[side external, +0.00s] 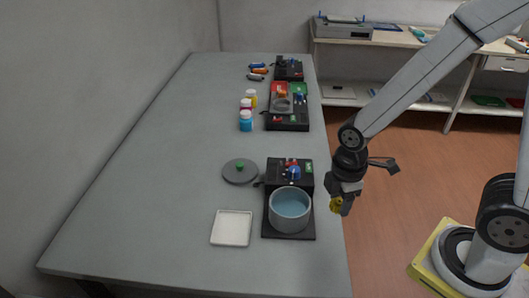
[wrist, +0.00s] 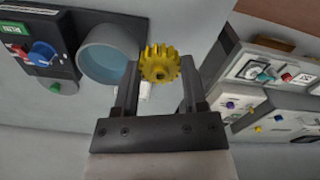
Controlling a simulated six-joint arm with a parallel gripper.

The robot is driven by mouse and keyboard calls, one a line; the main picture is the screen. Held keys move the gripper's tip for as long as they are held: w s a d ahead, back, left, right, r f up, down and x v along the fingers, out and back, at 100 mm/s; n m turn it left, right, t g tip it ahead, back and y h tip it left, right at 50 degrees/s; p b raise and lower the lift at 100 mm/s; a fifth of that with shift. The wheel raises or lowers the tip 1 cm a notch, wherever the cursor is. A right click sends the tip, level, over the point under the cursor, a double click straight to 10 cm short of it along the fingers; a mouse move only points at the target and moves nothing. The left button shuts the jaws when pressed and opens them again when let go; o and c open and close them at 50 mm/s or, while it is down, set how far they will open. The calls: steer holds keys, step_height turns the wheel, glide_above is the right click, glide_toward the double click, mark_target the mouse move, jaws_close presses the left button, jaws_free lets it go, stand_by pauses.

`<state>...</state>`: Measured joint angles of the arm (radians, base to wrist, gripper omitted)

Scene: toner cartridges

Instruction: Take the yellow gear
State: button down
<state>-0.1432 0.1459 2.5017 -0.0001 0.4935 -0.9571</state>
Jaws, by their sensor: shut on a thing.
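The yellow gear (wrist: 160,64) is toothed and sits between the two fingers of my gripper (wrist: 160,82) in the wrist view. My gripper is shut on it. In the side view the gear (side external: 336,204) shows as a small yellow spot at the tip of my gripper (side external: 340,200). It is held just off the right edge of the grey table (side external: 150,165), beside the black unit with the blue pot. Part of the gear is hidden by the fingers in the side view.
A blue-filled grey pot (side external: 290,207) stands on a black base near the table's right edge. A white square tray (side external: 232,228) and a grey lid (side external: 240,171) lie to its left. Small bottles (side external: 246,120) and black units stand further back. The table's left part is clear.

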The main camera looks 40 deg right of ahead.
steer(key=shift+s+r, duration=0.2)
steer(key=shift+s, duration=0.3)
stand_by(0.4)
